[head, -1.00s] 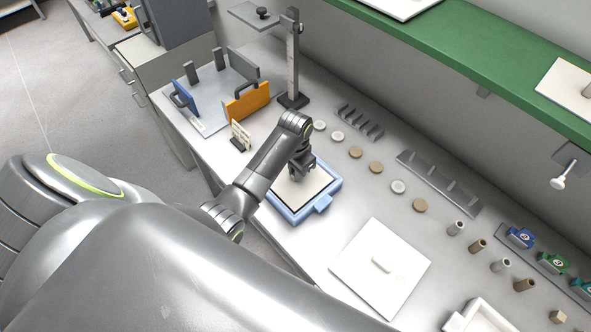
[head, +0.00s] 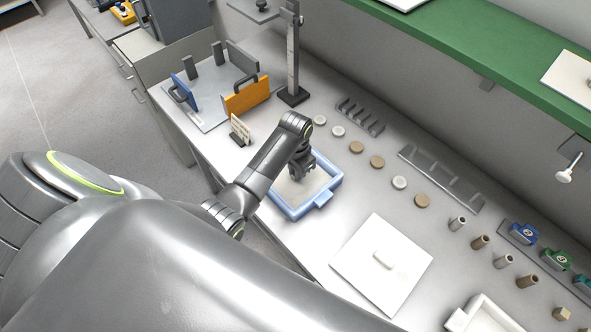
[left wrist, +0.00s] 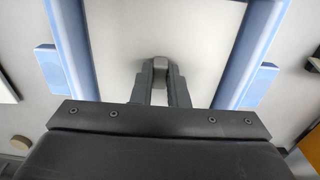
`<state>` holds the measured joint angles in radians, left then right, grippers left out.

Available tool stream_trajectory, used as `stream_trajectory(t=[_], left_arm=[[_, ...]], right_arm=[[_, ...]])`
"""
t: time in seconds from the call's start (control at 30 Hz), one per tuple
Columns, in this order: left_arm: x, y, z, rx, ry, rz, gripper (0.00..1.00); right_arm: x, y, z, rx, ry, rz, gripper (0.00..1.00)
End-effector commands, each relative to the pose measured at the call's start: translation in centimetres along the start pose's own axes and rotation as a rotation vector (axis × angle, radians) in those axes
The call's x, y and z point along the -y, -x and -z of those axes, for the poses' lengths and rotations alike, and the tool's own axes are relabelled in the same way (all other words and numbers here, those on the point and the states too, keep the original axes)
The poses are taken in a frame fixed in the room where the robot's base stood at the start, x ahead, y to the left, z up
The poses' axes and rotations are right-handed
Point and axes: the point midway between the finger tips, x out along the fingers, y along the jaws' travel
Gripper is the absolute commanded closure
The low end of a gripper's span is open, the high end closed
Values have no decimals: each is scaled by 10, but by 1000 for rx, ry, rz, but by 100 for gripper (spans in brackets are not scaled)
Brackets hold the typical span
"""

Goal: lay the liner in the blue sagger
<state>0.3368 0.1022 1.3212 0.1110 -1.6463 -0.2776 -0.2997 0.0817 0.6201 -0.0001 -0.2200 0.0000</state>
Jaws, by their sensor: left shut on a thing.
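The blue sagger (head: 322,199) is a shallow square tray on the bench, with side tabs; its walls also show in the left wrist view (left wrist: 238,55). The pale liner (head: 294,191) lies flat inside its walls and fills much of the left wrist view (left wrist: 150,28). My left gripper (head: 299,176) points down over the liner. Its fingers (left wrist: 160,82) are shut on a small grey knob in the middle of the liner. The gripper hides part of the liner, so I cannot tell whether it rests fully on the floor. My right gripper is out of view.
A white lid (head: 350,262) with a raised handle lies right of the sagger. Several round discs (head: 357,147) line the bench behind it. A dark post stand (head: 293,60) and an orange panel (head: 246,97) stand at back left. A green shelf (head: 470,52) overhangs the back.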

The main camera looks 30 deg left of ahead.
Motion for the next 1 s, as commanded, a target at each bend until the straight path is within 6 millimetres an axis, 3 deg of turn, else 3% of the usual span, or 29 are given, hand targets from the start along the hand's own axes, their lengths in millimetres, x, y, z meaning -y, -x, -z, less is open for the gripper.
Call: stream_trajectory(t=[0.47,0.5,0.67,1.0], left_arm=[[0,-7,0,0,0,0,100],[0,-7,0,0,0,0,84],[0,-7,0,0,0,0,63],[0,-4,1,0,0,0,61]], right_arm=[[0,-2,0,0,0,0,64],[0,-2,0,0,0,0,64],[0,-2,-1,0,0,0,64],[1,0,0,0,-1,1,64]])
